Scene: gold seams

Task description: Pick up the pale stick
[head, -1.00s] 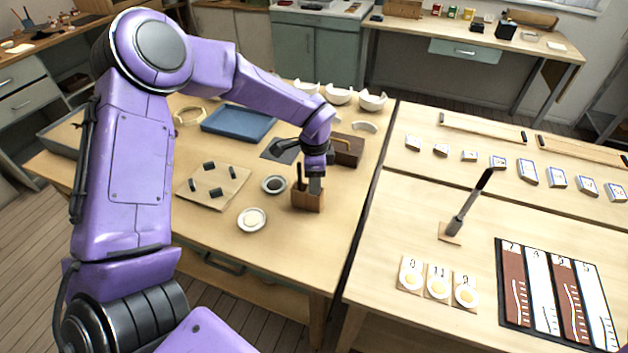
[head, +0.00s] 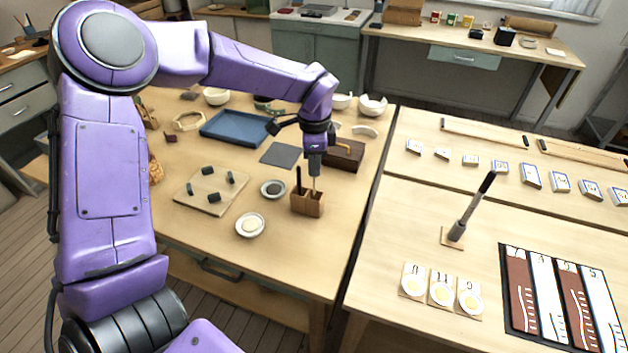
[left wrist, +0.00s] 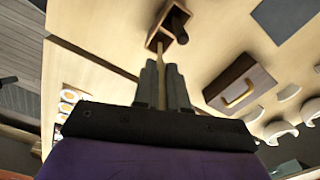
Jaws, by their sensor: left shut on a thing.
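My left gripper (head: 314,172) is above a small wooden holder (head: 307,205) on the near table. It is shut on the pale stick (head: 314,185), which stands upright with its lower end in or just over the holder; I cannot tell which. In the left wrist view the pale stick (left wrist: 160,52) runs from between the fingers (left wrist: 162,75) to the holder (left wrist: 158,38). A dark stick (head: 298,178) stands in the holder's other compartment, beside the pale one. My right gripper is not in view.
A white dish (head: 251,223) and a dark-filled dish (head: 273,188) stand left of the holder. A board (head: 200,202) with dark pieces lies further left. A wooden box with a brass handle (head: 345,152) stands behind the holder, near a dark square mat (head: 280,154) and blue tray (head: 235,129).

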